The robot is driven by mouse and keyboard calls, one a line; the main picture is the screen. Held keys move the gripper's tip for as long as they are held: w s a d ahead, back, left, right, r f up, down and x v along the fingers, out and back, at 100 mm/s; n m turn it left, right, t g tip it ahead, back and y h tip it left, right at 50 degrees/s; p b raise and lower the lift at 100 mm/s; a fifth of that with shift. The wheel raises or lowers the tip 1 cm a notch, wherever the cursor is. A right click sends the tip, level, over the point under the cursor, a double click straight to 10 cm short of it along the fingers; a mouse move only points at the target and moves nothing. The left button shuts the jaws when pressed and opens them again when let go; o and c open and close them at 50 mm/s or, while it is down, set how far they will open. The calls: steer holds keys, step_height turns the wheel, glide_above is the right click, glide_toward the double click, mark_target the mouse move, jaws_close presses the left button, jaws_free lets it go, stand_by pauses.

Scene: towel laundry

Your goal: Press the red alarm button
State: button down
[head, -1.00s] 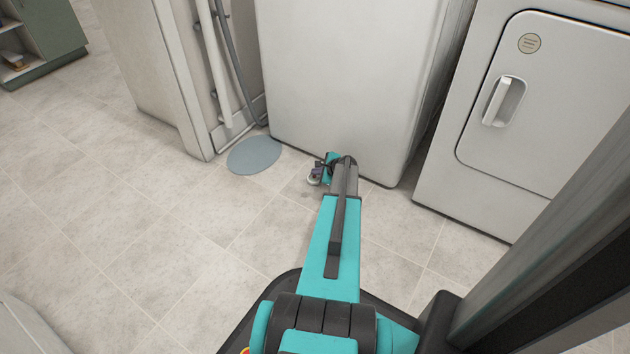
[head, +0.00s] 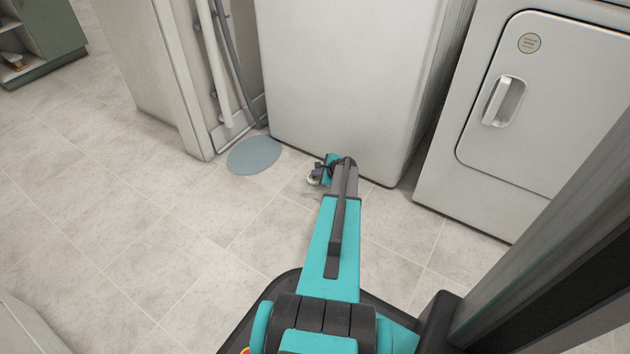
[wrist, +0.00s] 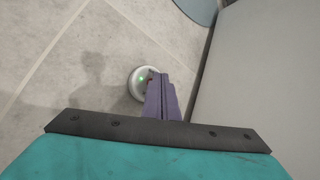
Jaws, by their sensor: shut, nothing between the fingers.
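In the head view my gripper (head: 316,173) is small, low over the floor in front of the white appliance. I cannot make out a red button surface, and cannot tell whether the fingertips touch the device.
A white appliance (head: 345,80) stands just behind my gripper, and a white dryer (head: 540,110) with a handle stands to the right. A grey-blue oval (head: 254,156) lies on the floor beside pipes (head: 222,70). The tiled floor at left is clear.

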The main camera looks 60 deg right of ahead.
steer(key=shift+r+p, duration=0.6)
steer(key=shift+r, duration=0.05)
steer(key=shift+r+p, duration=2.3)
steer(key=shift+r, duration=0.65)
